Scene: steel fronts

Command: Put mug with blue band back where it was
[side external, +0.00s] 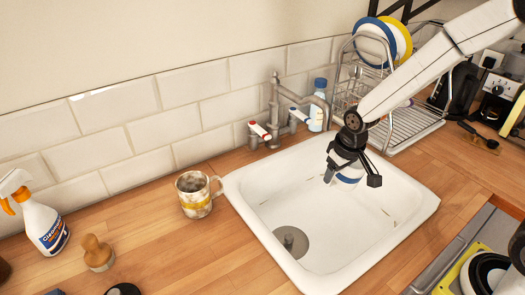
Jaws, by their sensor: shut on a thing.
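The mug with the blue band (347,179) is white and hangs over the right part of the white sink (428,207). My gripper (351,172) is shut on this mug, and the black fingers and wrist hide much of it. The mug's handle and opening cannot be made out. Another mug with a yellow band (197,208) stands upright on the wooden counter to the left of the sink.
A tap (275,105) stands behind the sink, with a small bottle (318,104) beside it. A wire dish rack (412,130) holding plates is at the back right. A spray bottle (43,225) and a brush (97,252) stand at left. The counter (165,262) left of the sink has free room.

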